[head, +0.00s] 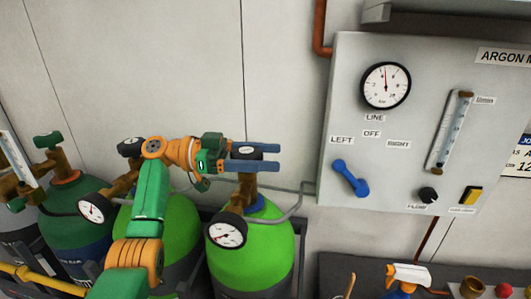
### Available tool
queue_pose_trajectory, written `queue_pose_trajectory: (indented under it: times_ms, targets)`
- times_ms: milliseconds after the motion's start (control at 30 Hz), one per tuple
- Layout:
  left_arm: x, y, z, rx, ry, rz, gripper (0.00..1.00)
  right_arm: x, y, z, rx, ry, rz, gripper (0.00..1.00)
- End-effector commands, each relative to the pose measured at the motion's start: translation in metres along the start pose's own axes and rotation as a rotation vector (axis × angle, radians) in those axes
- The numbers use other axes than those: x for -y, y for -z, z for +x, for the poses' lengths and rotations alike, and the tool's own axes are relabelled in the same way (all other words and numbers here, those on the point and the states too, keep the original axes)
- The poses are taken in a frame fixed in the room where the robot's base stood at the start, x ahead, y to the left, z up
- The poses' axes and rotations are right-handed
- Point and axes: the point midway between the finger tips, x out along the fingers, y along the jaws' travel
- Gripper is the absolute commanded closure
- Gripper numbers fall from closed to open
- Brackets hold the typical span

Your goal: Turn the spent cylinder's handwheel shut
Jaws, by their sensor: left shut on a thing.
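Two bright green cylinders stand side by side, the left one (180,250) partly behind my left arm and the right one (265,258) with a blue collar. Each has a brass valve with a dark handwheel on top. My left gripper (268,157) is at the right cylinder's handwheel (245,151), with its two blue fingers on either side of it, shut on it. The left cylinder's handwheel (130,147) stands free, beside my arm. The left gauge (93,209) and right gauge (227,231) have needles too small to read surely. My right gripper is not in view.
A grey argon panel (310,150) on the wall has a line gauge (385,86), a blue selector lever (351,178) and a flow tube (450,132). A dark green cylinder (75,225) stands at the left. A bench with a spray bottle (407,278) is at lower right.

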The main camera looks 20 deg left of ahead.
Motion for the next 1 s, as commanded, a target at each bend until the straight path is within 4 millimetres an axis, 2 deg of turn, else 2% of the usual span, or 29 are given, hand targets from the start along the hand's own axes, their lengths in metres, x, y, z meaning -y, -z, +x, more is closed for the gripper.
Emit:
queue_pose_trajectory:
  times_ms: [33,667,700,767,1000]
  targets:
    - [0.0,0.0048,-0.0005,-0.008,-0.01,0.003,0.82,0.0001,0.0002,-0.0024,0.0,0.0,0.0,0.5]
    - [-0.0013,0.0035,-0.0006,-0.007,-0.051,0.004,0.82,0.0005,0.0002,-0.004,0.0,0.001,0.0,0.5]
    - [-0.0012,0.0035,-0.0005,-0.007,-0.05,0.003,0.18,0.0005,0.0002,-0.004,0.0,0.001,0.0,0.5]
    - [-0.0013,0.0032,-0.0005,-0.006,-0.051,0.003,0.02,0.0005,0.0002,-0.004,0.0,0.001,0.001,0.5]
    - [-0.0015,0.0019,-0.0002,-0.003,-0.052,0.001,0.0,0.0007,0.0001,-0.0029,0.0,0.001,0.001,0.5]
